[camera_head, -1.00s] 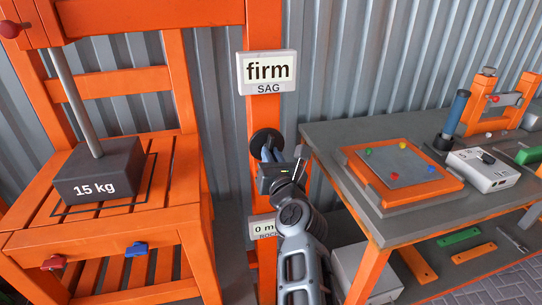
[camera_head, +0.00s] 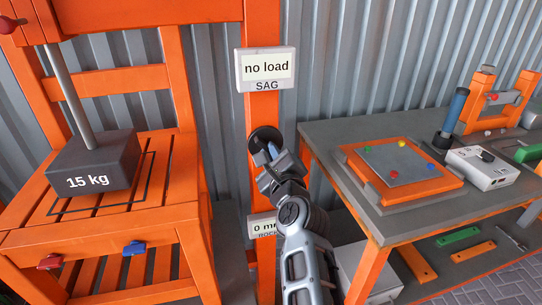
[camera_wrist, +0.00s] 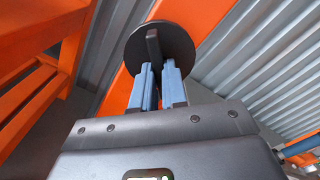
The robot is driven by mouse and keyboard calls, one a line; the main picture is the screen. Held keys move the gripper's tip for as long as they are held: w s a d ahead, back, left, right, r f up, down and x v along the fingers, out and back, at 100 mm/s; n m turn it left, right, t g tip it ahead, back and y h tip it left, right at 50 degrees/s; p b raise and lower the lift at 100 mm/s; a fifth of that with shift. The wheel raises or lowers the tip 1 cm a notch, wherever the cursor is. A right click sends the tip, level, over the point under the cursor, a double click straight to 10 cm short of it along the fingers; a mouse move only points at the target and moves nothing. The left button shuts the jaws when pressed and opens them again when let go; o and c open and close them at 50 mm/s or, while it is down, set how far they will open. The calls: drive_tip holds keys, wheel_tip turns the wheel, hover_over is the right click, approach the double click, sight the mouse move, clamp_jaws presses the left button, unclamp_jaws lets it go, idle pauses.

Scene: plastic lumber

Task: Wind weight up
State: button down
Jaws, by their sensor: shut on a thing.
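The dark 15 kg weight (camera_head: 94,164) hangs on a grey rod (camera_head: 69,98) at the left, tilted slightly in view and a little above the orange slatted platform (camera_head: 165,170). The sign on the orange post reads "no load" SAG (camera_head: 266,69). My gripper (camera_head: 268,153) is at the black round winding knob (camera_head: 262,137) on the post. In the wrist view, the blue fingers (camera_wrist: 158,85) are shut on the bar across the knob's disc (camera_wrist: 175,55). The fingers partly hide the bar.
A lower sign (camera_head: 262,226) reading "0 m…" is partly hidden by my arm. A grey-topped bench (camera_head: 335,140) with a framed panel (camera_head: 402,172) and a white box (camera_head: 482,168) stands close at the right.

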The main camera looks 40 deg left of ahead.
drive_tip(key=m+b, duration=0.5)
drive_tip(key=m, duration=1.2)
drive_tip(key=m+b, duration=0.5)
drive_tip(key=m, duration=1.3)
drive_tip(key=shift+s+a+r+m, duration=0.1)
drive_tip(key=shift+s+r+m, duration=0.05)
drive_tip(key=shift+m, duration=0.15)
drive_tip(key=n+p, duration=0.1)
drive_tip(key=n, duration=0.4)
drive_tip(key=shift+n+p, duration=0.8)
drive_tip(key=shift+n, duration=1)
drive_tip(key=shift+f, duration=0.2)
drive_tip(key=c, duration=1.2)
unclamp_jaws()
drive_tip(key=shift+r, duration=0.15)
